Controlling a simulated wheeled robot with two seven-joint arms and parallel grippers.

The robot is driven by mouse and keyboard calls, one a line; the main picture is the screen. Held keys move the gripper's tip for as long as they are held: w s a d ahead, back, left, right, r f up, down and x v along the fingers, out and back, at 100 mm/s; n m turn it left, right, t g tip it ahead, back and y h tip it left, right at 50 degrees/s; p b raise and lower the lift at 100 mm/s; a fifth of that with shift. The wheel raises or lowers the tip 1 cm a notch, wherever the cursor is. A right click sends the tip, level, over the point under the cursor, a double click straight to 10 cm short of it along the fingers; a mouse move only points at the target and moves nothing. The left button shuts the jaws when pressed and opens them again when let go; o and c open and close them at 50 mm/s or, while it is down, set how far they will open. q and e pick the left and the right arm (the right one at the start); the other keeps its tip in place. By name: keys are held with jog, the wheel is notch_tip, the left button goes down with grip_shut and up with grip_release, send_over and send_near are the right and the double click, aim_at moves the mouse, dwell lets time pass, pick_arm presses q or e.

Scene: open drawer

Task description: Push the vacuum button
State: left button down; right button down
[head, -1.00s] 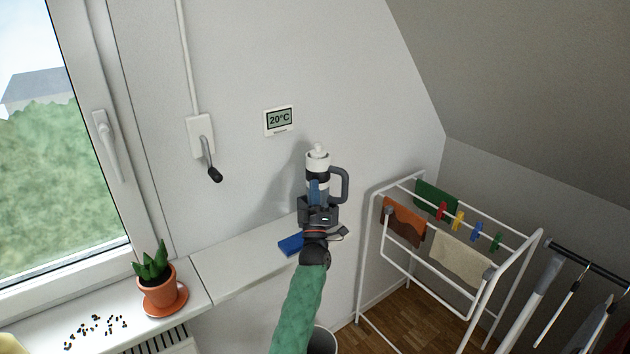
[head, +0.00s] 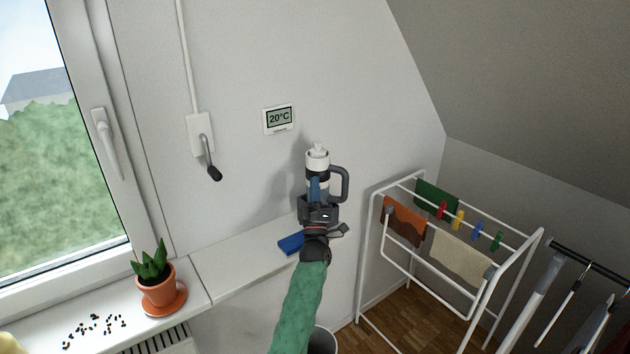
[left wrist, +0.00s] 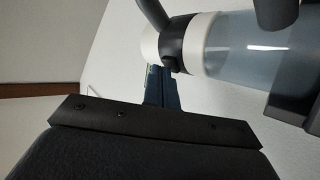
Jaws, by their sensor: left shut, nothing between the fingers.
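The handheld vacuum (head: 317,160) stands upright near the wall in the head view, with a white top, a dark band and a grey handle on its right. My left gripper (head: 315,181) is in front of it, shut and empty, hiding its lower body. In the left wrist view the vacuum (left wrist: 230,45) lies sideways across the top, with a clear grey section. The shut fingertips (left wrist: 160,70) are beside its dark band, close to a small dark bump (left wrist: 170,63) that may be the button. I cannot tell whether they touch. My right gripper is not in view.
A blue object (head: 290,244) lies on the white ledge (head: 235,263) beside my arm. A potted plant (head: 158,290) and dark crumbs (head: 95,328) are on the sill at left. A drying rack (head: 368,260) stands at right. A thermostat (head: 279,119) is on the wall.

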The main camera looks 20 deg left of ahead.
pick_arm(q)
jog(key=shift+s, duration=0.15)
dwell(0.5)
jog(key=shift+s, duration=0.35)
jog(key=s+p, duration=0.1)
jog(key=s, duration=0.5)
jog(key=shift+d, duration=0.35)
dwell(0.4)
